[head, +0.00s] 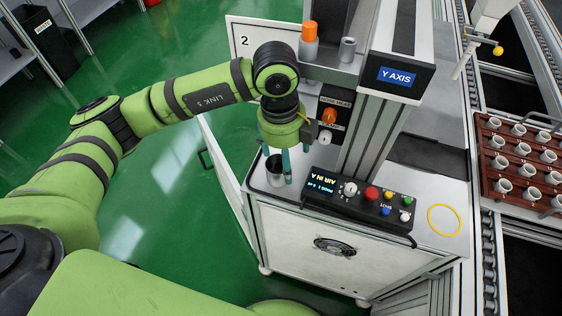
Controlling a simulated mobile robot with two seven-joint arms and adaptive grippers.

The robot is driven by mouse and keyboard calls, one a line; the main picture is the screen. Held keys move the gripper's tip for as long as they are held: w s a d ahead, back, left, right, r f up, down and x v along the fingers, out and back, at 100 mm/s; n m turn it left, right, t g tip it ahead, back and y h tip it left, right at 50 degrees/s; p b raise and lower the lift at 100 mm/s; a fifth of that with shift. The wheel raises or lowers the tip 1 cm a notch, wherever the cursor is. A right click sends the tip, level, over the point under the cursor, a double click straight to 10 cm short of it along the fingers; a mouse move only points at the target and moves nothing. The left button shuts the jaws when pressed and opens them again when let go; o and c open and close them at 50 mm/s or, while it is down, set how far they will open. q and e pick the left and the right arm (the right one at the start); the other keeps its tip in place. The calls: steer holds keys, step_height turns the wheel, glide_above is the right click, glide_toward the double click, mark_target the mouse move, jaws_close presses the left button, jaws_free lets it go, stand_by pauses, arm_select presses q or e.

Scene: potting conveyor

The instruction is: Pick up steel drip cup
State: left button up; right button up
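A small steel cup (275,178) with a dark inside stands upright on the left end of the white cabinet's top, below the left gripper. I cannot tell whether either touches the cup. Another small grey metal cup (347,50) stands on the machine's upper ledge. My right gripper is not in view.
The control box (360,199) with coloured buttons sits just right of the gripper. The Y AXIS column (375,130) rises behind it. A yellow ring (444,220) lies on the clear right part of the top. A brown tray (487,176) of pale cups is far right.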

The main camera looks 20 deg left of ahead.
mark_target(277, 168)
arm_select(q)
steer(key=shift+w+a+f+y, duration=0.1)
steer(key=shift+w+a+y, duration=0.15)
steer(key=shift+a, duration=0.2)
steer(key=shift+w+a+f+y, duration=0.1)
steer(key=shift+w+a+y, duration=0.1)
steer(key=shift+a, duration=0.25)
steer(key=shift+s+a+f+p, duration=0.1)
steer(key=shift+s+f+p, duration=0.05)
steer(key=shift+f+p, duration=0.65)
steer(key=f, duration=0.1)
steer(key=f+p, duration=0.1)
steer(key=f, duration=0.1)
steer(key=shift+a+f+p, duration=0.25)
steer(key=shift+f+p, duration=0.05)
steer(key=shift+f, duration=0.6)
steer(key=c, duration=1.3)
